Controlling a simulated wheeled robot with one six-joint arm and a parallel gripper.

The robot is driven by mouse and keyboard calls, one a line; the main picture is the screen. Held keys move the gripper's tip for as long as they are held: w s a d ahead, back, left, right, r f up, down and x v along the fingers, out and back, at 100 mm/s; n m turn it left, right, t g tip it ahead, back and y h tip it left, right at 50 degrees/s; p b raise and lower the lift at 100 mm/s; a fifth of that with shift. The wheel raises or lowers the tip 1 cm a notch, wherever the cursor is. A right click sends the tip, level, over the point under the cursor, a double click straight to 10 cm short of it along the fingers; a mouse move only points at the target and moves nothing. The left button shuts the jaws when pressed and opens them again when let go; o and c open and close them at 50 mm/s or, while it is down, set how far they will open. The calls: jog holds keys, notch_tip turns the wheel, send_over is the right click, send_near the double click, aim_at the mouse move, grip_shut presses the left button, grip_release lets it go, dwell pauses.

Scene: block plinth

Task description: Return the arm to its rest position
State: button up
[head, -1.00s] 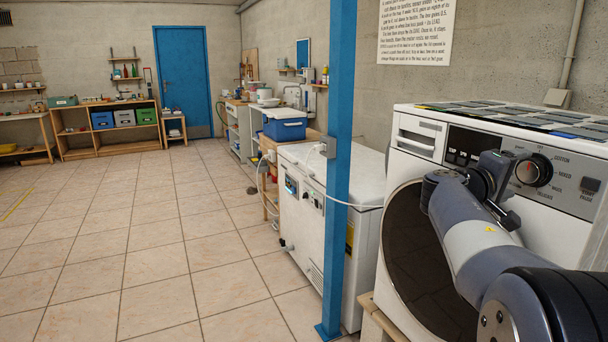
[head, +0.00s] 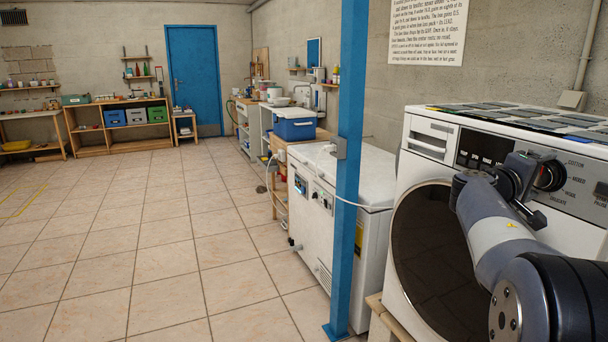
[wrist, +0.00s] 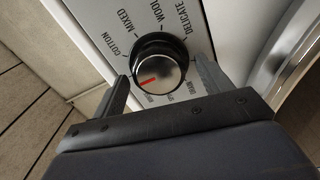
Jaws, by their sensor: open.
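My gripper (wrist: 161,76) is open, with one finger on each side of the round dial knob (wrist: 158,64) on the washing machine. A gap shows between the knob and each finger in the wrist view. The knob is dark with a silver face, and its red mark points to the left in that view. In the head view my gripper (head: 530,172) is at the machine's control panel, partly covering the knob (head: 551,175). My arm reaches in from the lower right, in front of the machine.
The white washing machine (head: 424,170) with its dark round door (head: 430,250) stands close at right. A blue post (head: 348,200) and a white chest (head: 372,235) stand left of it. The tiled floor (head: 150,240) at left is clear.

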jog(key=b+v, duration=0.1)
jog(key=v, duration=1)
jog(key=p+x, duration=0.1)
jog(key=x, duration=1)
jog(key=shift+w+d, duration=0.1)
jog(key=shift+d, duration=0.25)
jog(key=m+p, duration=0.1)
jog(key=m, duration=0.6)
jog(key=m+p, duration=0.1)
jog(key=m, duration=0.3)
jog(key=shift+s+a+r+p, duration=0.2)
jog(key=shift+r+p, duration=0.1)
jog(key=shift+p, duration=0.05)
jog(key=m+p, duration=0.4)
jog(key=shift+m, duration=0.4)
jog(key=b+v, duration=0.1)
jog(key=v, duration=0.1)
jog(key=b+v, duration=0.1)
jog(key=v, duration=0.2)
jog(key=shift+f, duration=0.2)
jog(key=shift+s+a+r, duration=0.1)
jog(key=shift+s+a, duration=0.2)
jog(key=shift+a, duration=0.35)
